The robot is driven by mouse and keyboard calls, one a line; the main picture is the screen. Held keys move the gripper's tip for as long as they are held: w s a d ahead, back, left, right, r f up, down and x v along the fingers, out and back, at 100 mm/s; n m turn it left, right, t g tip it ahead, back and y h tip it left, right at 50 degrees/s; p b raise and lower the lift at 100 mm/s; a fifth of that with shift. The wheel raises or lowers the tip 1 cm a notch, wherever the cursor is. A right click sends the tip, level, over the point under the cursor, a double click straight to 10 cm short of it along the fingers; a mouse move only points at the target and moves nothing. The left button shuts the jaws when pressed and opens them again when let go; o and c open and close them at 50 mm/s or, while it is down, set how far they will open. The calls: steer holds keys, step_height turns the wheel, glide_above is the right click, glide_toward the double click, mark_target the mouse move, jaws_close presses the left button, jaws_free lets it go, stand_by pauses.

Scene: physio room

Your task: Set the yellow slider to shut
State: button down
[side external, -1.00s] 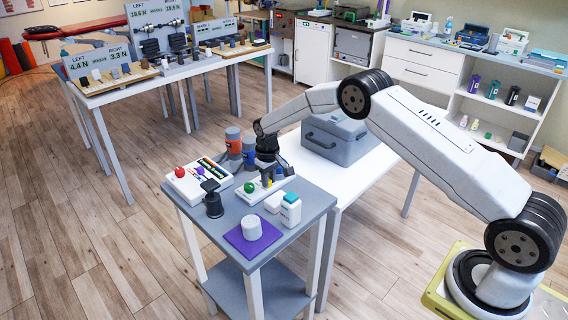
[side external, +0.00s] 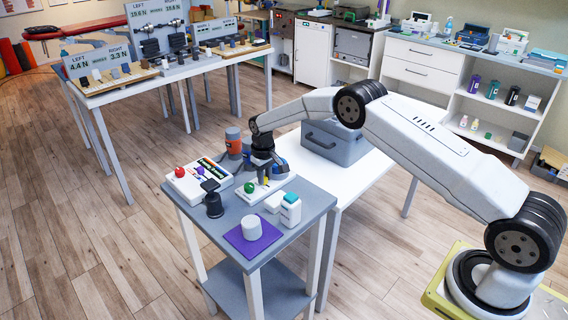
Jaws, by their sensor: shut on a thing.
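A white panel (side external: 276,187) on the grey side table carries a green knob (side external: 249,188) and the small yellow slider (side external: 266,181). My gripper (side external: 264,174) points down over this panel, shut on the yellow slider. The fingers hide most of the slider and its track, so I cannot read its setting.
Left of it is another white panel (side external: 187,187) with a red knob, a purple slider and a coloured strip. A black device (side external: 213,204), a white-teal bottle (side external: 290,208) and a white cylinder (side external: 251,227) on a purple mat (side external: 236,240) stand nearby. An orange-grey canister (side external: 233,143) stands behind.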

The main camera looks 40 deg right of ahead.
steer(key=shift+w+r, duration=0.1)
steer(key=shift+w, duration=0.75)
steer(key=c, duration=0.8)
jaws_free()
steer(key=shift+w, duration=0.1)
steer(key=shift+o, duration=0.2)
step_height(320, 180, up, 8)
